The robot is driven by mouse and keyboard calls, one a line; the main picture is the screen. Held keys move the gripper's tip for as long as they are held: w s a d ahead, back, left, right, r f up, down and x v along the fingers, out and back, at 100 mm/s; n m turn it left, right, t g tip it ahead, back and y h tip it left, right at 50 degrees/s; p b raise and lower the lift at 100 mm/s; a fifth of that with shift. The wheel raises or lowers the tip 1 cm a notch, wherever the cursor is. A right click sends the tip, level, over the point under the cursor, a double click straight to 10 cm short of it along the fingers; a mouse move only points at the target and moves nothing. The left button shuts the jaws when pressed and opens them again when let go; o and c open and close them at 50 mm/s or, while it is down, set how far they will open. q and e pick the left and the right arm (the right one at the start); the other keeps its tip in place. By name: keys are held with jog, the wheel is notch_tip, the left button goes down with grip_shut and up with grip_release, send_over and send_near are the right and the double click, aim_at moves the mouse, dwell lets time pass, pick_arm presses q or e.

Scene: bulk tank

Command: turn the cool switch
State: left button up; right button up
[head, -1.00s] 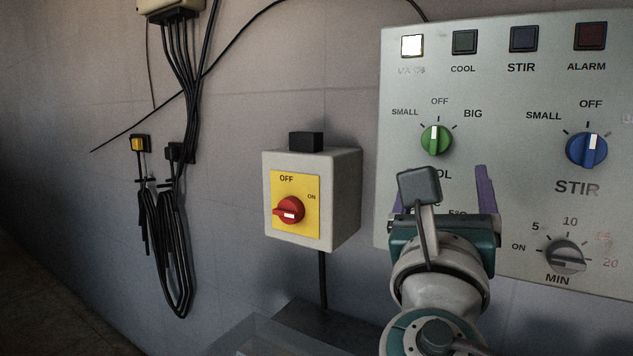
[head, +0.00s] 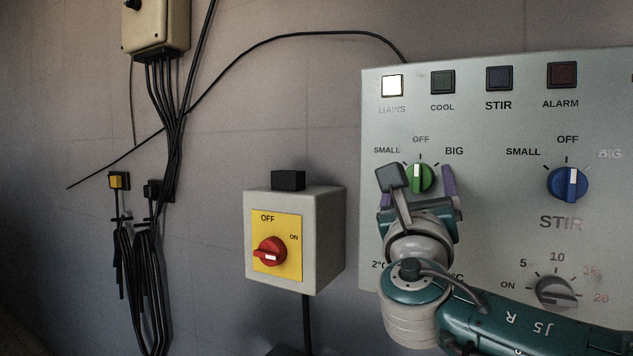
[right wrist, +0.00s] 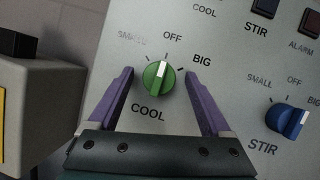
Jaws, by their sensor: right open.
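The cool switch is a green round knob (head: 421,178) with a white pointer, on the grey control panel (head: 480,240). Its pointer stands at about OFF, between SMALL and BIG. In the right wrist view the green knob (right wrist: 158,78) sits above the word COOL, between the purple fingers. My right gripper (head: 417,186) is open, one finger on each side of the knob; I see no finger touching it. In the right wrist view the open right gripper (right wrist: 158,100) shows a gap beside the knob on both sides. My left gripper is not in view.
A blue STIR knob (head: 567,184) and a grey MIN dial (head: 556,292) are on the panel to the right. Indicator lamps line its top; the MAINS lamp (head: 392,86) is lit. A box with a red switch (head: 270,251) stands out from the wall at left. Cables (head: 140,270) hang further left.

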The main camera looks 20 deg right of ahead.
grip_shut()
jog(key=shift+f+m+b, duration=0.15)
jog(key=shift+m+b, duration=0.25)
jog(key=shift+b, duration=0.15)
jog(key=m+g+h+b, duration=0.1)
jog(key=m+b, duration=0.2)
jog(key=m+g+h+b, duration=0.2)
jog(key=m+b, duration=0.2)
jog(key=m+g+h+b, duration=0.1)
jog(key=m+b, duration=0.3)
jog(key=shift+w+a+f+g+h, duration=0.2)
jog(key=shift+g+h, duration=0.1)
jog(key=shift+g, duration=0.1)
jog(key=shift+r+m+g+b, duration=0.15)
jog(key=shift+m+g+b, duration=0.25)
jog(key=shift+m+b, duration=0.35)
jog(key=shift+r+m+g+b, duration=0.15)
jog(key=shift+m+g+b, duration=0.3)
jog(key=shift+m, duration=0.5)
grip_release()
